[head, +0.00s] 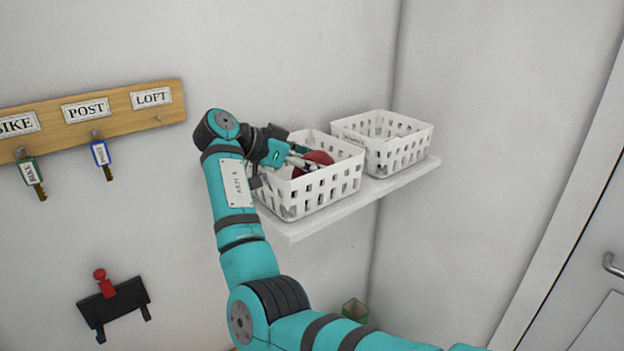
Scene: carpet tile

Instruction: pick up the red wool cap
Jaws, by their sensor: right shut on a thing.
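The red wool cap (319,157) shows as a small rounded red shape inside the nearer white basket (323,190) on the wall shelf. My right gripper (303,161) reaches into that basket from the left and is shut on the cap. The fingertips are small in the picture and partly hidden by the cap and the basket. The lower part of the cap is hidden by the basket wall. My left gripper is not in view.
A second white basket (402,150) stands behind on the same white shelf (300,228). A wooden key rack (100,137) with two hanging keys is on the left wall. A black holder with a red peg (113,302) hangs below. A door (590,270) is at right.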

